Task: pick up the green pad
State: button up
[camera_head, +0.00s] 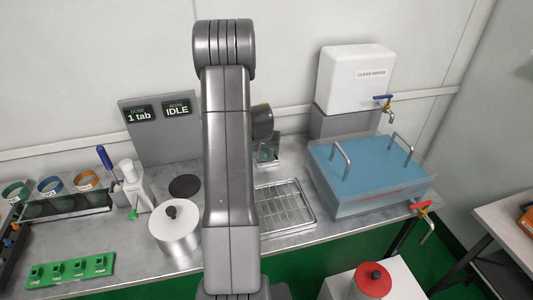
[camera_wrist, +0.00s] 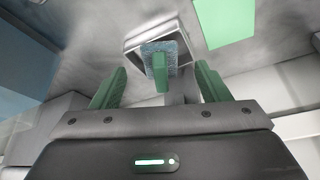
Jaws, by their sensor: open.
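In the wrist view, a bluish, textured block with a green upright grip (camera_wrist: 160,72) sits in a square metal holder (camera_wrist: 133,40). A flat, plain light-green rectangle (camera_wrist: 225,20) lies on the grey surface to the upper right. I cannot tell for sure which of these is the green pad. My gripper (camera_wrist: 160,68) is open and empty, with green fingers to either side of the upright grip in the picture; no contact shows. In the head view, the small metal holder (camera_head: 268,160) is just right of my arm. My arm hides my gripper there.
A wire rack (camera_head: 285,205) and a blue-lidded tank (camera_head: 370,165) stand right of my arm. A white water container (camera_head: 355,80) is behind. A lidded pot (camera_head: 177,238), a bottle stand, a grey display panel (camera_head: 160,150) and a green block tray (camera_head: 72,270) are left.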

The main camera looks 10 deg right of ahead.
aim_at(265, 153)
jog(key=shift+p+x, duration=0.3)
jog(key=shift+x, duration=1.6)
jog(key=c, duration=1.1)
jog(key=shift+c, duration=0.2)
jog(key=shift+s+r, duration=0.1)
jog(key=shift+r, duration=0.05)
